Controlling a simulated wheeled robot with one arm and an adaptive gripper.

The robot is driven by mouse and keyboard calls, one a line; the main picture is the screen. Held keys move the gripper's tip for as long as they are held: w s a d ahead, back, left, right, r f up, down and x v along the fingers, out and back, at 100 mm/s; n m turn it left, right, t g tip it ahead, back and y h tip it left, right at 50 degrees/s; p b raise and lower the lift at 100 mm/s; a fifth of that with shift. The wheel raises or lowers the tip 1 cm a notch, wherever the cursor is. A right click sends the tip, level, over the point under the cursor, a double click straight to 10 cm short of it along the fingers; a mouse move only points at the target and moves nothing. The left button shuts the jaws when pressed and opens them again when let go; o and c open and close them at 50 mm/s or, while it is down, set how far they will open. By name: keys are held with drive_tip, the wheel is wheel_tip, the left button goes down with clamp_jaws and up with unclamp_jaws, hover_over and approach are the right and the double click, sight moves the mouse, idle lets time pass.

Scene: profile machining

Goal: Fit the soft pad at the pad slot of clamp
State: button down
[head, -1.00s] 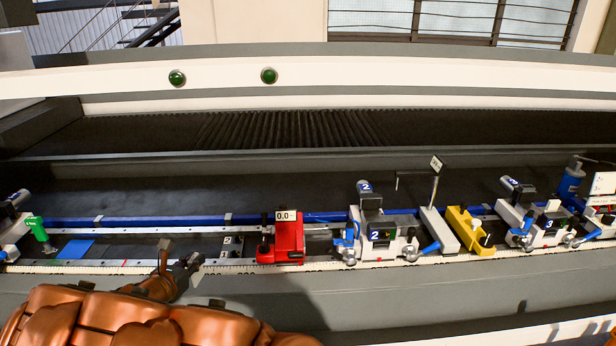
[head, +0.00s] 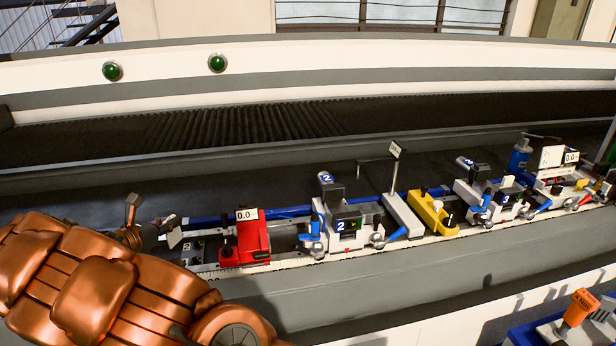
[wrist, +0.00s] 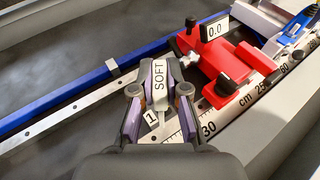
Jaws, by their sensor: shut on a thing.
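My gripper (wrist: 158,92) is shut on the soft pad (wrist: 159,76), a pale piece marked SOFT, in the wrist view. In the head view my gripper (head: 160,229) is at the left, with the pale pad (head: 175,235) at its tip, left of the red block. The pad is above the rail and apart from any clamp. A grey-and-white clamp marked 2 (head: 340,228) stands on the rail right of the red block. A similar clamp (head: 489,201) stands further right. I cannot make out a pad slot on either.
A red block with a 0.0 display (head: 245,243) stands between my gripper and the clamp marked 2; it also shows in the wrist view (wrist: 222,60). A yellow block (head: 431,212) stands between the clamps. A blue rail (wrist: 70,92) runs alongside. An orange-handled tool (head: 579,306) is at lower right.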

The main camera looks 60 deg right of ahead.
drive_tip(key=s+d+r+m+g+b, duration=0.1)
drive_tip(key=s+d+r+m+g, duration=0.2)
drive_tip(key=s+d, duration=0.5)
drive_tip(key=s+d+r+m+g+b, duration=0.1)
drive_tip(key=s+d+m+g, duration=0.3)
drive_tip(key=d, duration=0.8)
drive_tip(key=s+d+r+m+g+y, duration=0.1)
drive_tip(key=s+d+g, duration=0.1)
drive_tip(key=s+d, duration=0.2)
drive_tip(key=s+d+r+m+g+y+b, duration=0.1)
drive_tip(key=s+d, duration=0.3)
drive_tip(key=s, duration=0.7)
drive_tip(key=s+d+r+m+g+y, duration=0.1)
drive_tip(key=s+d+m+g+y, duration=0.1)
drive_tip(key=s, duration=0.5)
drive_tip(key=d+g, duration=0.1)
drive_tip(key=d, duration=0.1)
drive_tip(key=shift+s+d+r+m+y, duration=0.2)
drive_tip(key=shift+d+r+m+y, duration=0.1)
drive_tip(key=shift+d, duration=0.1)
drive_tip(key=shift+w+r+p, duration=0.1)
drive_tip(key=shift+p, duration=0.2)
drive_tip(key=shift+f+b, duration=0.55)
drive_tip(key=shift+f, duration=2.1)
drive_tip(key=shift+p, duration=0.9)
